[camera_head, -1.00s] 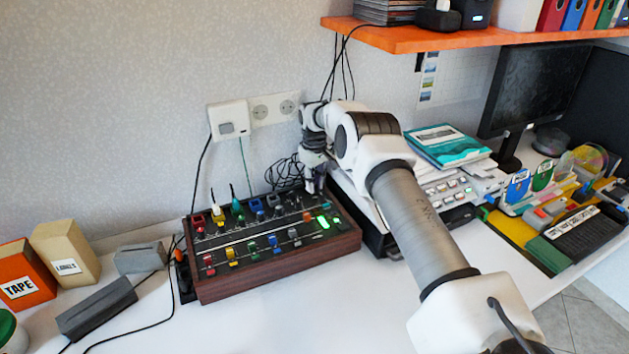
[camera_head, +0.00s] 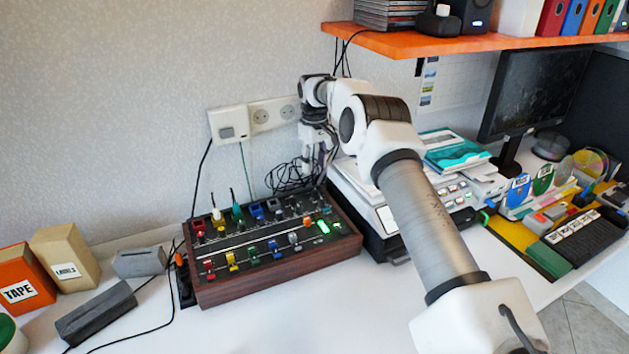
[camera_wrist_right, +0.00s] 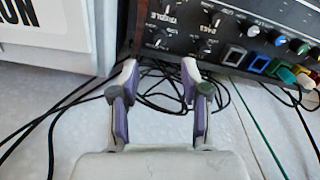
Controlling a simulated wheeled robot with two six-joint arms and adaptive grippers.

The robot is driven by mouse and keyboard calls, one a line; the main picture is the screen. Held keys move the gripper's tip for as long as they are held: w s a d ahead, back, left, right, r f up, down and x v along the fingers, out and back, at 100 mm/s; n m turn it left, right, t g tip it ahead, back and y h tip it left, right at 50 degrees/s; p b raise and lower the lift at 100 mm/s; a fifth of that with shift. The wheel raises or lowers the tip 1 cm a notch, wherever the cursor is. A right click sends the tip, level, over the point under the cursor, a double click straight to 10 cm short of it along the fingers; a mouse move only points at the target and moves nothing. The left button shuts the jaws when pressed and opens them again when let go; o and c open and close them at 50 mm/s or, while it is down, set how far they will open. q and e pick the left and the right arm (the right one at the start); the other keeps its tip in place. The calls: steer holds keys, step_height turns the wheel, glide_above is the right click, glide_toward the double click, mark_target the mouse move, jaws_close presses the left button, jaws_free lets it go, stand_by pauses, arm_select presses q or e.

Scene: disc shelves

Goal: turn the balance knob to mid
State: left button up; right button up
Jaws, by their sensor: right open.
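The mixer (camera_head: 345,250) is a dark panel in a brown wooden case, with coloured knobs and lit green buttons. In the right wrist view, black knobs (camera_wrist_right: 205,40) with white pointers sit on its panel (camera_wrist_right: 180,25), beside labels that seem to read TREBLE and BASS. I cannot tell which knob is the balance knob. My right gripper (camera_head: 318,172) hangs over the mixer's back right corner, near the cables. In the right wrist view the gripper (camera_wrist_right: 160,75) is open and empty, its two fingertips apart just short of the panel's edge. My left gripper is out of view.
Black cables (camera_head: 285,178) lie coiled behind the mixer. A white device (camera_head: 385,215) with books on it stands close on the right. An orange shelf (camera_head: 440,40) overhangs the back right. Grey blocks (camera_head: 95,312) and boxes stand left. The table front is clear.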

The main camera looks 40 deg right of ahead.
step_height(320, 180, up, 4)
steer(key=shift+f, duration=0.15)
steer(key=m, duration=0.5)
glide_above(315, 190)
step_height(315, 190, down, 5)
steer(key=shift+r+p, duration=0.2)
steer(key=shift+p, duration=0.25)
step_height(315, 190, down, 8)
steer(key=shift+r, duration=0.2)
jaws_close()
